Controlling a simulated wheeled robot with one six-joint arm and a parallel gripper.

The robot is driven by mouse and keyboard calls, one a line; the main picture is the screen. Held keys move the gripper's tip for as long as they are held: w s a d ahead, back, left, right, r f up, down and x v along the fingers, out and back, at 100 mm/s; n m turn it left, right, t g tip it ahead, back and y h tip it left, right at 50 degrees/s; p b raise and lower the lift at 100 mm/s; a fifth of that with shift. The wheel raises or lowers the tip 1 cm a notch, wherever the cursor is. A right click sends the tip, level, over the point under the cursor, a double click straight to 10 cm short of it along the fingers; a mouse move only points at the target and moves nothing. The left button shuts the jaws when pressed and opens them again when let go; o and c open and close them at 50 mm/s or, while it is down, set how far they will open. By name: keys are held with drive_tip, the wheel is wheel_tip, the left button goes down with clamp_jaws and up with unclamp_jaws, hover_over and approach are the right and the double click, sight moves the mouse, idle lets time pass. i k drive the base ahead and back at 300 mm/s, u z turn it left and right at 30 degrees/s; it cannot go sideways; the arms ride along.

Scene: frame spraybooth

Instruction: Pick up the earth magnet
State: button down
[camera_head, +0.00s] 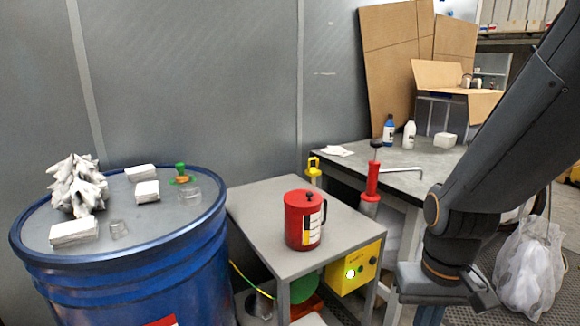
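A small green piece with an orange-brown part at its base (181,174) stands on the blue drum's top at the left, beside a clear glass. It may be the earth magnet, but it is too small to tell for sure. My gripper (447,291) is at the lower right, pointing down, in front of the grey workbench and far to the right of the drum. Its fingertips are not clearly visible, so I cannot tell whether it is open or shut. I see nothing held in it.
The blue drum (18,243) also carries white blocks, a crumpled white heap (77,186) and clear glasses. A red pot (303,219) stands on a small grey table (262,205). Bottles stand on the workbench (345,163). A plastic bag (528,268) lies at right.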

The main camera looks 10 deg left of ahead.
sight(182, 176)
drive_tip(key=z, duration=1.9)
drive_tip(key=k, duration=1.5)
drive_tip(key=u, duration=2.45)
